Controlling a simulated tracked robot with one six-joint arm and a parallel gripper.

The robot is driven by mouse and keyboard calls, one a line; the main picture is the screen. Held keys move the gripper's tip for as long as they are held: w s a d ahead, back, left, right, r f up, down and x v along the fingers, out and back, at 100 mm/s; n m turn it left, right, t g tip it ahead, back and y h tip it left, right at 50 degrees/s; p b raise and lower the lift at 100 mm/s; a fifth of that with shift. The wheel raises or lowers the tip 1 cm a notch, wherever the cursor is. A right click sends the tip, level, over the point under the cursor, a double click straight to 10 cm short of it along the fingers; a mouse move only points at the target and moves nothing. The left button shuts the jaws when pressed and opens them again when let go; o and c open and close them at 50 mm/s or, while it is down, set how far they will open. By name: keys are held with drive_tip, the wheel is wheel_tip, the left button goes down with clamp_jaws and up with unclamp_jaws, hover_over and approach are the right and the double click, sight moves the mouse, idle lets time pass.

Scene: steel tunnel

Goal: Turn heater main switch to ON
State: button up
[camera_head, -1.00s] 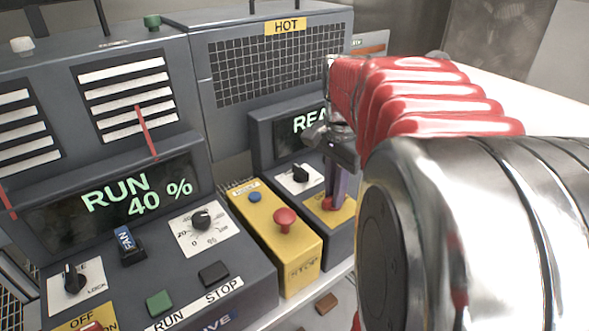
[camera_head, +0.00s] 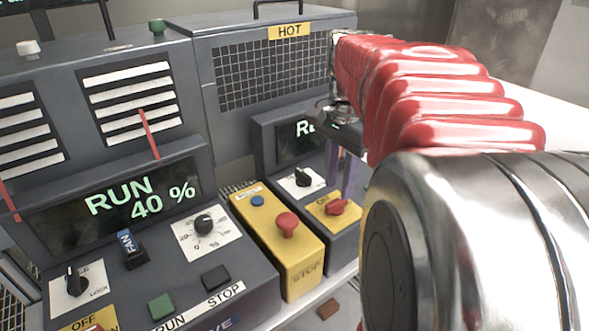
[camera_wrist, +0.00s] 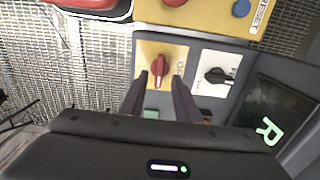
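The heater main switch (camera_head: 338,207) is a red rotary knob on a yellow plate on the right grey panel. It also shows in the wrist view (camera_wrist: 160,70), its handle running up and down the picture. Lettering beside it is too small to read surely. My gripper (camera_head: 340,183) is open and empty, its two purple fingers apart above and behind the knob, clear of it. In the wrist view the fingers (camera_wrist: 159,84) point towards the knob, one on each side of its line.
A yellow box with a red stop button (camera_head: 287,223) and blue button stands left of the switch. A black knob (camera_head: 303,178) on a white plate is close by. The heater display (camera_head: 298,138) is partly hidden by my arm. The drive panel (camera_head: 250,240) is further left.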

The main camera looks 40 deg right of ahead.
sight(337, 201)
wheel_tip(337, 201, up, 9)
idle(0.4)
drive_tip(key=shift+s, duration=0.1)
idle(0.4)
